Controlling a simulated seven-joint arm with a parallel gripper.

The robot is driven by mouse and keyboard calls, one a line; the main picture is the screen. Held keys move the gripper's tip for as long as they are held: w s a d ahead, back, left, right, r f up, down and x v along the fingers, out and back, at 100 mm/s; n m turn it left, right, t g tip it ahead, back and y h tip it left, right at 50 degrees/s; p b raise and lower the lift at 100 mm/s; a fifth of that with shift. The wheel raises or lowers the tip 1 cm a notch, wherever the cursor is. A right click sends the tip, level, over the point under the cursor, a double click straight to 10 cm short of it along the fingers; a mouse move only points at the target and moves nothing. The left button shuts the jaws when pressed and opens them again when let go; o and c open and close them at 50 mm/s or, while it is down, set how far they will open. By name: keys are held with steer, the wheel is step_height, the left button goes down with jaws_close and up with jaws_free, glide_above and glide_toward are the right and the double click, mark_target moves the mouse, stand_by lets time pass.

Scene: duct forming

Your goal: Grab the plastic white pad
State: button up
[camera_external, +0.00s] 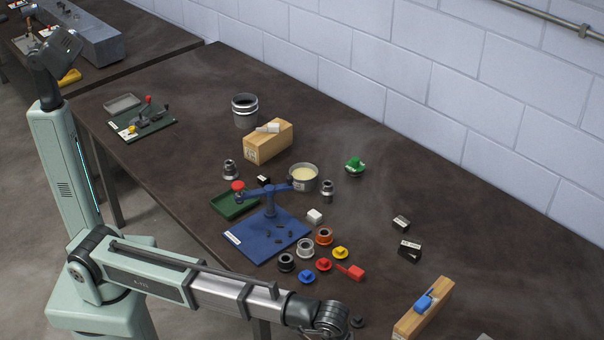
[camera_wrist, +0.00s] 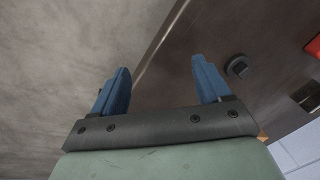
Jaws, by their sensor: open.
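I cannot tell for certain which thing is the plastic white pad. A small white block (camera_external: 314,216) lies on the table by the right corner of the blue base plate. A flat white piece (camera_external: 268,128) lies on top of a wooden block farther back. A pale edge (camera_external: 485,337) is cut off at the bottom right of the external view. My gripper (camera_wrist: 160,82) shows in the wrist view with its two blue fingers wide apart and nothing between them. It is over the table's front edge, and none of these white pieces shows there. The external view does not show its fingers.
A small black knob (camera_wrist: 237,66) is beside the right finger on the table. The blue press stand (camera_external: 265,235), colored knobs (camera_external: 307,277), a round tin (camera_external: 304,177) and a wooden block with a blue tool (camera_external: 424,308) stand around. The table's back right is mostly clear.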

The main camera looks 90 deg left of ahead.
steer(key=w+a+r+n, duration=0.1)
steer(key=a, duration=0.4)
steer(key=w+a+r+n, duration=0.1)
steer(key=a, duration=0.5)
steer(key=w+a+r+n, duration=0.1)
steer(key=a, duration=0.4)
steer(key=shift+a+r+g, duration=0.15)
steer(key=shift+g, duration=0.15)
steer(key=a+r+n, duration=0.2)
steer(key=a+r, duration=0.1)
steer(key=a, duration=1)
step_height(320, 180, up, 5)
steer(key=n+h, duration=0.2)
steer(key=n, duration=0.2)
glide_above(315, 213)
steer(key=shift+g, duration=0.3)
steer(key=f, duration=0.8)
steer(key=shift+w+d, duration=0.1)
steer(key=shift+w, duration=0.1)
steer(key=shift+s+f, duration=0.15)
steer(key=shift+f, duration=1.2)
steer(key=shift+s+f, duration=0.1)
steer(key=shift+f, duration=1.2)
steer(key=shift+c, duration=0.2)
steer(key=c, duration=1.1)
